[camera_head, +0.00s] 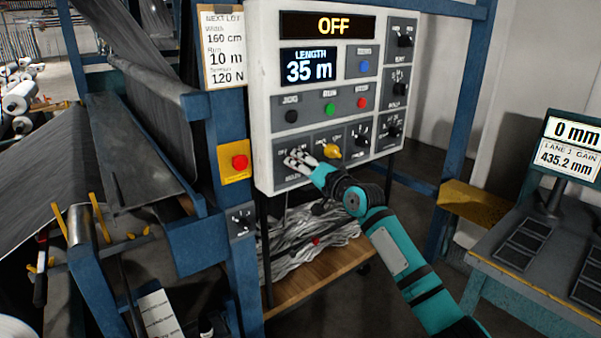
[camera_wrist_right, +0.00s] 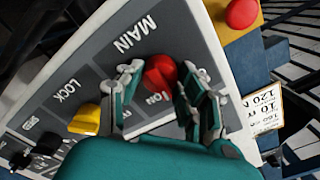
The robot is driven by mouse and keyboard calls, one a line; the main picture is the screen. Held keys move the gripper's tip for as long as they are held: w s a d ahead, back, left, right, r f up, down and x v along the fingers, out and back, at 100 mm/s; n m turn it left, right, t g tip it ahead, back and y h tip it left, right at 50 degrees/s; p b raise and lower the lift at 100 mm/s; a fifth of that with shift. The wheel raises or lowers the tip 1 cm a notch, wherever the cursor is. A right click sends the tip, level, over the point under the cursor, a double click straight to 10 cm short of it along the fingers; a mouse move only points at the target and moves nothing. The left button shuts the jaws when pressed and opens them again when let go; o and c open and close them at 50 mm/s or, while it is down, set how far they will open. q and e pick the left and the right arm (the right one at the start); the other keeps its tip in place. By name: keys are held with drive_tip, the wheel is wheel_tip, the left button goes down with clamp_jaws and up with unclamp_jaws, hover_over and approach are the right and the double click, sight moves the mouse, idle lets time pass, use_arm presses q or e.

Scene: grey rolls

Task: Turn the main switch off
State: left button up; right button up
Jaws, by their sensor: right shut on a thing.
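The red main switch knob (camera_wrist_right: 160,73) sits on the grey MAIN plate at the lower left of the white control panel (camera_head: 262,70). In the wrist view, the two fingers of my right gripper (camera_wrist_right: 162,88) are on either side of the knob and shut on it. In the head view, my right gripper (camera_head: 299,160) covers the knob, so its pointer angle is hidden. The panel's top display (camera_head: 327,26) reads OFF. My left gripper is not in view.
Next to the main switch is a yellow lock switch (camera_head: 332,151). Black selector knobs and blue, green and red buttons are close by on the panel. A red button on a yellow box (camera_head: 238,176) is left of it. A desk (camera_head: 530,262) stands at the right.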

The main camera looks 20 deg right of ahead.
drive_tip(key=n+b, duration=0.1)
drive_tip(key=n, duration=0.2)
drive_tip(key=shift+f, duration=0.15)
drive_tip(key=n+b, duration=0.1)
drive_tip(key=n, duration=0.1)
drive_tip(key=shift+n, duration=0.3)
drive_tip(key=shift+n+b, duration=0.35)
drive_tip(key=shift+n, duration=1.85)
drive_tip(key=o, duration=1.2)
drive_tip(key=shift+c, duration=0.2)
drive_tip(key=v, duration=1.2)
